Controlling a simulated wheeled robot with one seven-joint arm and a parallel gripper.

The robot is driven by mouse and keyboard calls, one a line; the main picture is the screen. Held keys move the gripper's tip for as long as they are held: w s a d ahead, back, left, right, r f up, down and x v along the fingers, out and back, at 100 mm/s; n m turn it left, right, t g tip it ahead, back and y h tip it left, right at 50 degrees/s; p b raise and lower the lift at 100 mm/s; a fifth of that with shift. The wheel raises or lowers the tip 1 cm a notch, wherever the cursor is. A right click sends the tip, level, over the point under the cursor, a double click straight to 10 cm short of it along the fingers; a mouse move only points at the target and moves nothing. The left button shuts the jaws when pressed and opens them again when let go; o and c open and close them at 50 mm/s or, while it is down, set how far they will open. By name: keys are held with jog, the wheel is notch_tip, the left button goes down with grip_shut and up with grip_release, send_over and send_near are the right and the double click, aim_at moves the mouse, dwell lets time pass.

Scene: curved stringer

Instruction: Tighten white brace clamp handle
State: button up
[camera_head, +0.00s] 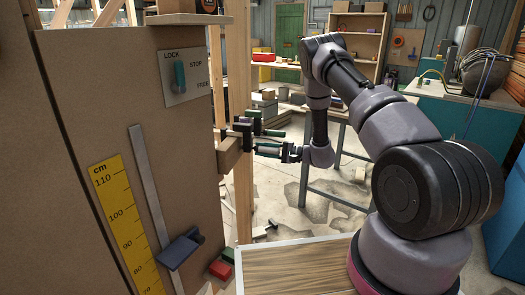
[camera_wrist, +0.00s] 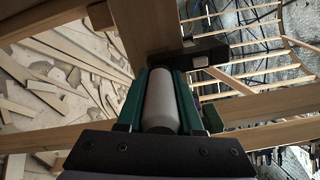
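The white brace clamp handle (camera_wrist: 161,101) is a pale, smooth cylinder running lengthwise between my gripper's fingers in the wrist view. My gripper (camera_wrist: 161,85) has a green finger along each side of the handle, with little or no gap; it looks shut on it. In the head view my gripper (camera_head: 270,150) is small, beside the wooden post, and the handle is mostly hidden by the fingers. A black clamp part (camera_wrist: 205,53) lies just beyond the fingertips, against the wood. In the head view, dark clamp parts (camera_head: 242,130) sit at the post, with a green-and-dark piece just above my gripper.
A brown panel (camera_head: 120,100) with a lever plate (camera_head: 187,77), yellow ruler (camera_head: 125,225) and metal slide fills the left. The upright wooden post (camera_head: 243,200) stands close beside my gripper. A wood-topped surface (camera_head: 300,268) is below. Wood scraps litter the floor.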

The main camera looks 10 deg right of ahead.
grip_shut()
